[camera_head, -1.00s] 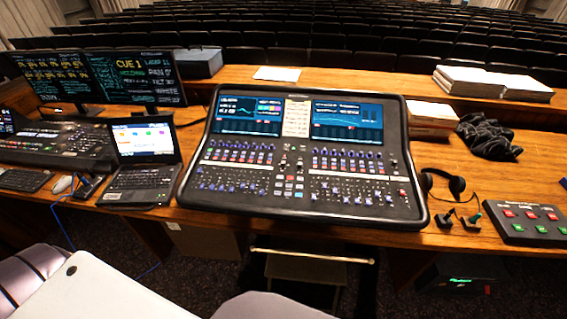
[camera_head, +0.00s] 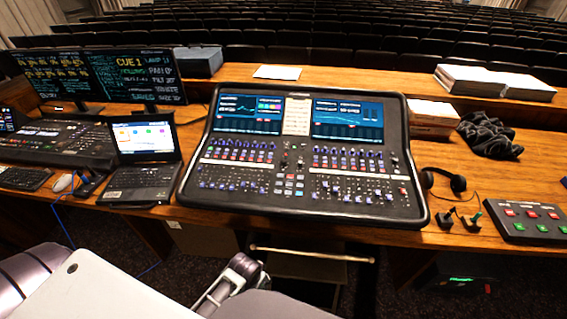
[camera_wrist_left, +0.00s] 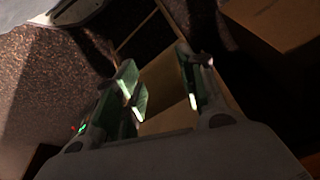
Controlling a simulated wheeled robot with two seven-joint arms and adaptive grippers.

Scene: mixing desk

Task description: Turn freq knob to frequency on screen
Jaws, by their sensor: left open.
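The mixing desk (camera_head: 305,155) stands on the wooden table, with a left screen (camera_head: 248,114) and a right screen (camera_head: 347,119) at its top. Rows of small knobs and buttons cover its panel. The freq knob and the frequency reading are too small to pick out. My left gripper (camera_head: 238,272) shows low in the head view, in front of and below the table's front edge, apart from the desk. In the left wrist view its fingers (camera_wrist_left: 162,88) are spread with nothing between them. My right gripper is in neither view.
A laptop (camera_head: 143,160) and monitors (camera_head: 130,77) stand left of the desk. Headphones (camera_head: 445,181), a button box (camera_head: 530,221) and a dark cloth (camera_head: 489,136) lie to its right. A stool (camera_head: 305,265) is under the table front.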

